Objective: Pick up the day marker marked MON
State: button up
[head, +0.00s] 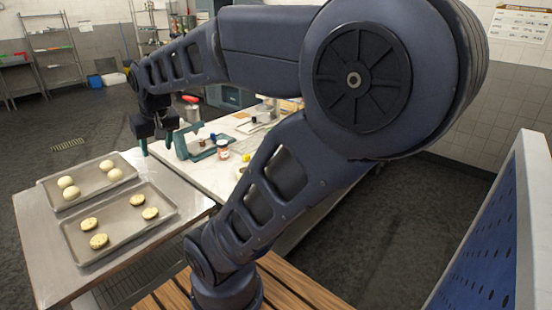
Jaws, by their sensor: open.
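No day marker marked MON can be made out; no lettering on the small items on the white counter (208,178) is readable at this size. My gripper (156,144) is at the left of centre, pointing down above the near left end of the counter, beside the steel table. Its two teal-tipped fingers are apart, and nothing shows between them. A teal stand or holder (182,150) is just right of the fingers; I cannot tell whether they touch. My arm hides part of the counter.
Two trays, one with pale dough balls (45,186) and one with speckled rounds (120,229), lie on the steel table (35,240). A small jar (222,149) and a yellow item (246,157) stand on the counter. A blue perforated panel (485,250) is at right.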

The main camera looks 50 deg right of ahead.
jog(key=w+d+f+m+g+h, duration=0.1)
jog(key=w+d+f+m, duration=0.2)
jog(key=d, duration=0.5)
jog(key=w+d+f+m, duration=0.2)
jog(key=w+d+m, duration=0.25)
jog(key=d, duration=0.45)
jog(key=w+d+f+m+g+h, duration=0.1)
jog(key=w+d+f+m, duration=0.1)
jog(key=w+d, duration=0.45)
jog(key=s+d+f+m+g+h, duration=0.1)
jog(key=s+d+f+m, duration=0.25)
jog(key=d, duration=0.55)
jog(key=s+d+f+m+g+h, duration=0.15)
jog(key=d+f, duration=0.35)
jog(key=d, duration=0.5)
jog(key=s+d+f+m, duration=0.3)
jog(key=d+f, duration=0.1)
jog(key=d, duration=0.5)
jog(key=shift+x, duration=5.15)
jog(key=shift+d, duration=0.1)
jog(key=c, duration=1.1)
